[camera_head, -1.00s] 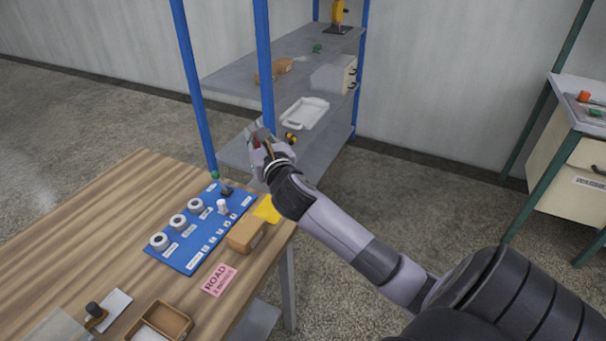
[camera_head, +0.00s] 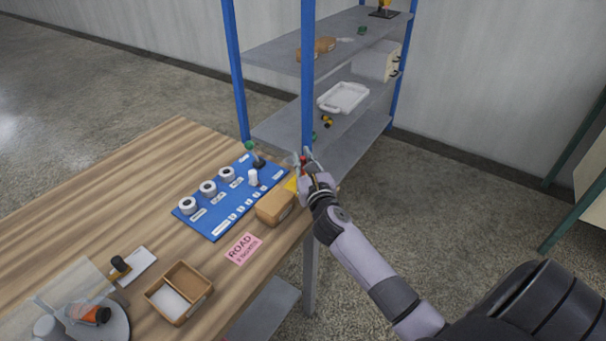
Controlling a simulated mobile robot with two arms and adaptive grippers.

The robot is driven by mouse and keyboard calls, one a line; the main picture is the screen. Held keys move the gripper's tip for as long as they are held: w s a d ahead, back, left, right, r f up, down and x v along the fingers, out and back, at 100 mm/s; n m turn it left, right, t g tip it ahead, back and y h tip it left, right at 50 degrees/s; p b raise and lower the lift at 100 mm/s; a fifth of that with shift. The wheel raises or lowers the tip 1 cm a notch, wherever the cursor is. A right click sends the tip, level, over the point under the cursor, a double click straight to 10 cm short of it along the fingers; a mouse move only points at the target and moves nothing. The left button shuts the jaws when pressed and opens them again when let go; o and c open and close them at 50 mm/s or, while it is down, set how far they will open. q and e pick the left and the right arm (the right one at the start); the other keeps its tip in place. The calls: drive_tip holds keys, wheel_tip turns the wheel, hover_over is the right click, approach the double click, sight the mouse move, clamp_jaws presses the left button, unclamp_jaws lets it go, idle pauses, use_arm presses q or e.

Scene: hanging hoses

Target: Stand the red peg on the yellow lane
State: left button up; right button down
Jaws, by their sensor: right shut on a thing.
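My right gripper (camera_head: 304,160) is at the far right corner of the wooden table. It is shut on a small red thing (camera_head: 303,161), which looks like the red peg and is mostly hidden by the fingers. A yellow patch (camera_head: 291,185), likely the yellow lane, shows just left of the gripper. It is partly covered by the gripper and a brown box. Whether the peg touches anything below is hidden. My left gripper is not in view.
A blue board (camera_head: 215,222) with white rings and a dark post lies left of the gripper. The brown box (camera_head: 276,207) stands close in front. A blue-posted shelf (camera_head: 307,80) rises right behind. A pink road card (camera_head: 243,249) and an open wooden tray (camera_head: 205,283) lie nearer.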

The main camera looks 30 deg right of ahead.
sight(304, 173)
wheel_tip(304, 173, down, 4)
drive_tip(key=shift+r+b, duration=0.1)
drive_tip(key=shift+b, duration=0.55)
drive_tip(key=c, duration=1.9)
unclamp_jaws()
